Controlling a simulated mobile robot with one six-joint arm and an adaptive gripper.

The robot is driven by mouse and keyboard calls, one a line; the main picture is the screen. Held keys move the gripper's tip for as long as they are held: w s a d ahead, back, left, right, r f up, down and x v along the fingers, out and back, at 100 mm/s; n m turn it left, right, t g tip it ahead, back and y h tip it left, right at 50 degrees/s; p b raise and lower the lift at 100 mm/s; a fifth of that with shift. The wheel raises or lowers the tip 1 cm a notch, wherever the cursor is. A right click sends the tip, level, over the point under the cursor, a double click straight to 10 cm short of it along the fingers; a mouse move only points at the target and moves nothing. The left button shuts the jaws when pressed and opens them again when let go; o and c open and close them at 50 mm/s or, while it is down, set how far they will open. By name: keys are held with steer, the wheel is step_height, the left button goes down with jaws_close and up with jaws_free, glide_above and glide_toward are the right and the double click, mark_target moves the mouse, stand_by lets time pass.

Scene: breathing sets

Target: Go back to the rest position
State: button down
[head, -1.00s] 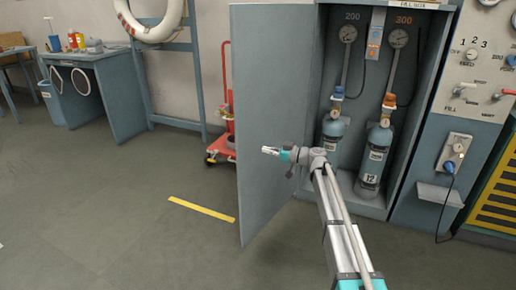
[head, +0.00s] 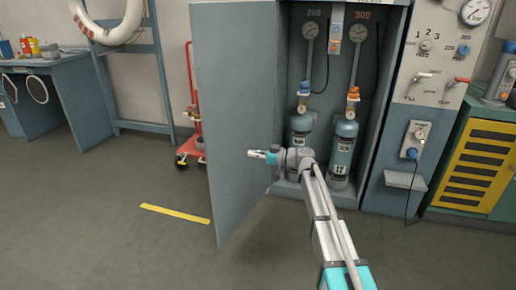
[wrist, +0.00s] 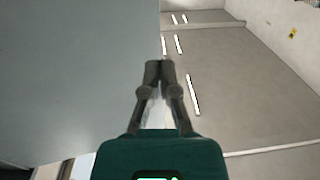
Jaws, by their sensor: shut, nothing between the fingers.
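My gripper (head: 256,154) is at the end of my raised arm, in front of the open cabinet door in the head view. It points to the left. In the wrist view my gripper (wrist: 160,68) has its two fingers together, with nothing between them. The grey cabinet door (head: 236,110) stands open behind my gripper in the head view. A large grey surface, probably this door (wrist: 70,70), fills the left of the wrist view. I cannot tell how far the fingers are from it.
The cabinet holds two blue cylinders, one at the left (head: 301,130) and one at the right (head: 343,150). A control panel (head: 434,60) is to their right. A red trolley (head: 190,150) stands behind the door. The floor (head: 100,240) at the left is clear.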

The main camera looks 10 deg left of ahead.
steer(key=s+d+f+m+h, duration=0.95)
steer(key=s+d+f, duration=0.45)
steer(key=d, duration=0.4)
steer(key=s+d+f+m+h, duration=0.2)
steer(key=s+d+m+h, duration=0.2)
steer(key=s+d, duration=0.4)
steer(key=s+d+f+m+h, duration=0.2)
steer(key=s+d+m+h, duration=0.35)
steer(key=d, duration=0.55)
step_height(320, 180, up, 38)
steer(key=n+y+p, duration=0.1)
steer(key=p, duration=3.7)
steer(key=shift+w+a+f, duration=0.2)
steer(key=shift+w+a, duration=0.05)
steer(key=shift+a, duration=0.1)
